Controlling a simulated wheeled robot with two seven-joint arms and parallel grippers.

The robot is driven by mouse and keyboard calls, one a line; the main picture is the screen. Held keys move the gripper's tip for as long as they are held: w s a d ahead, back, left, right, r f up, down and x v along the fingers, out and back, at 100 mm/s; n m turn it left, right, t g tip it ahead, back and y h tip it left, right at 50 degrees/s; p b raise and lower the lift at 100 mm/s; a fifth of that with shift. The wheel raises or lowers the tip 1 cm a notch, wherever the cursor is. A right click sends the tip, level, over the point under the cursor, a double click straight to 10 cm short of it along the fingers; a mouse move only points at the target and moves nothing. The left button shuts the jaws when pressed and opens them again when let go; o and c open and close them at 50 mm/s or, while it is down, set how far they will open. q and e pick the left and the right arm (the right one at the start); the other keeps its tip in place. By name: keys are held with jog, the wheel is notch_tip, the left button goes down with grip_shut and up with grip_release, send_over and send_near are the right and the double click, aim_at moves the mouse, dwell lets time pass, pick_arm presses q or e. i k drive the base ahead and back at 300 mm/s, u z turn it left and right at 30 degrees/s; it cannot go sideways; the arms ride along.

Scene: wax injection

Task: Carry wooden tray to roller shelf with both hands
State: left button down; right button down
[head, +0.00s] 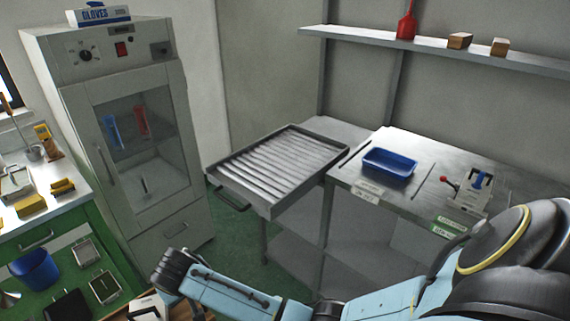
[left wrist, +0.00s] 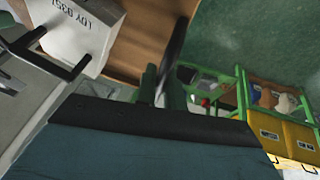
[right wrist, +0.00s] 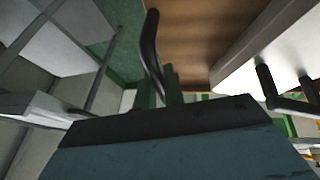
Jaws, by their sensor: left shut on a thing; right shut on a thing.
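The wooden tray (head: 120,311) shows only as a brown corner at the bottom edge of the head view. Its brown floor also shows in the left wrist view (left wrist: 150,35) and in the right wrist view (right wrist: 195,40). A white block-shaped mold (left wrist: 85,25) with dark handles and printed letters sits in it. My left gripper (left wrist: 165,90) is shut on a dark tray handle. My right gripper (right wrist: 165,88) is shut on the other dark handle. Both grippers are outside the head view. The roller shelf (head: 272,168), a metal frame with several rollers, is empty.
A steel table (head: 410,200) right of the rollers holds a blue bin (head: 390,164) and a small device (head: 470,189). A grey cabinet (head: 125,130) stands left of the rollers. A green workbench (head: 65,255) is at far left. Green floor shows between cabinet and roller shelf.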

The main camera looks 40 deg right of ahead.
aim_at(276, 163)
jog(key=z, duration=1)
